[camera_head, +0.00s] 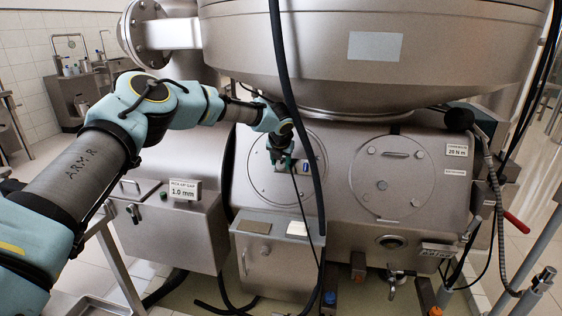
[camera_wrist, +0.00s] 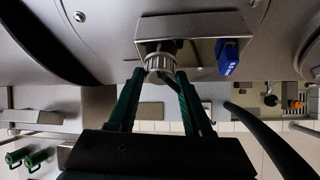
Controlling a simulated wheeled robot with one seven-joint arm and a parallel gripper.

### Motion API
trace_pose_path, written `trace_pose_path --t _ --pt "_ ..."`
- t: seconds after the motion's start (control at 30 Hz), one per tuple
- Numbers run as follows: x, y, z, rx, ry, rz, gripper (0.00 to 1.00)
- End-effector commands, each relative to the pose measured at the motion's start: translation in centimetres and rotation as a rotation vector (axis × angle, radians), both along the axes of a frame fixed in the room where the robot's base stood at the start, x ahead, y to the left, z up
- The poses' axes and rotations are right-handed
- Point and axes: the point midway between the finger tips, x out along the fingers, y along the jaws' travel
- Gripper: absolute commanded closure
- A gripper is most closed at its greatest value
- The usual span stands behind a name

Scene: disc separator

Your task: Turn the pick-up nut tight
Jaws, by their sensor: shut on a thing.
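The pick-up nut (camera_wrist: 158,62) is a pale, ribbed round knob below a metal block (camera_wrist: 190,27) in the wrist view. My gripper (camera_wrist: 160,74) has two green fingers closed on it from either side. In the head view my gripper (camera_head: 283,158) is in front of the round cover (camera_head: 313,190) on the machine's front; the nut is hidden there by the gripper. A blue tag (camera_wrist: 228,57) with small white writing hangs on the block, right of the nut. How tight the nut sits cannot be seen.
A grey box with a "1.0 mm" sign (camera_head: 184,191) stands left of the gripper. A small cabinet (camera_head: 270,268) is below. A second round cover (camera_head: 390,180) lies right.

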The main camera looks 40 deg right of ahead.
Motion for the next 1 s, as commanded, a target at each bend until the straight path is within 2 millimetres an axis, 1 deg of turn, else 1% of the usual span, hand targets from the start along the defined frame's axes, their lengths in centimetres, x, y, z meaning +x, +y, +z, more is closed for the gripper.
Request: trace_pose_path --t 0.5,0.53,0.7,0.8,1.0 --pt "-0.02 0.12 -0.25 -0.006 0.018 0.012 1.00" --pt "-0.02 0.12 -0.25 -0.006 0.018 0.012 0.49" --pt "-0.01 0.08 -0.18 -0.007 0.017 0.010 0.30" --pt "0.00 0.06 -0.14 -0.008 0.017 0.010 0.21" --pt "-0.01 0.04 -0.07 -0.009 0.016 0.010 0.21"
